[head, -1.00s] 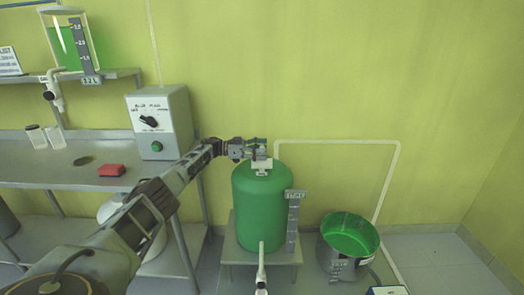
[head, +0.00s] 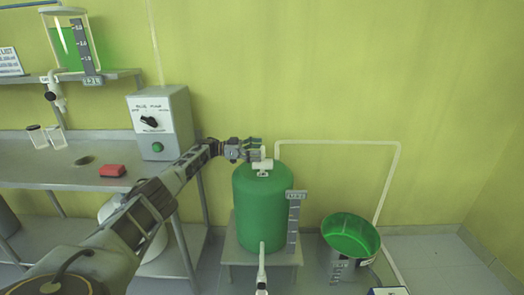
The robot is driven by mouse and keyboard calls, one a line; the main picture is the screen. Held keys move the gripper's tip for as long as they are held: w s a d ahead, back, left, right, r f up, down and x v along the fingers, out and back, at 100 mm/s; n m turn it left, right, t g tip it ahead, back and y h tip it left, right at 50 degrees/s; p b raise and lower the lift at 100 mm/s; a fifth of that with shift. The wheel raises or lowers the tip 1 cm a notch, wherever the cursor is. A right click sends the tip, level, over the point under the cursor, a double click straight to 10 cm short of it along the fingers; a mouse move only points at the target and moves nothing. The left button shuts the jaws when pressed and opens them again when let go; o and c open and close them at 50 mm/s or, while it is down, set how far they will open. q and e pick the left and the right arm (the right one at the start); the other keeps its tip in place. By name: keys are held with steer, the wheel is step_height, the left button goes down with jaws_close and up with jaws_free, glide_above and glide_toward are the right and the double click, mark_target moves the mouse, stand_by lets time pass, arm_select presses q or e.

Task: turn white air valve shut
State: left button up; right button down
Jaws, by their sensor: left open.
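The white air valve (head: 263,165) sits on top of the green vessel (head: 260,207), where a white pipe meets it. My left gripper (head: 257,147) is open at the valve, just above and behind its white body. The fingers partly cover the valve's upper part, and I cannot tell whether they touch it. The valve's handle position is too small to make out. My right gripper is not in view.
The vessel stands on a low grey stand (head: 234,250) with a scale (head: 293,220) beside it. A bucket of green liquid (head: 350,240) is on the floor to the right. A pump control box (head: 170,125) and red block (head: 112,170) are on the left bench.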

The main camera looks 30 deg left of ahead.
arm_select(q)
steer(key=shift+v, duration=2.95)
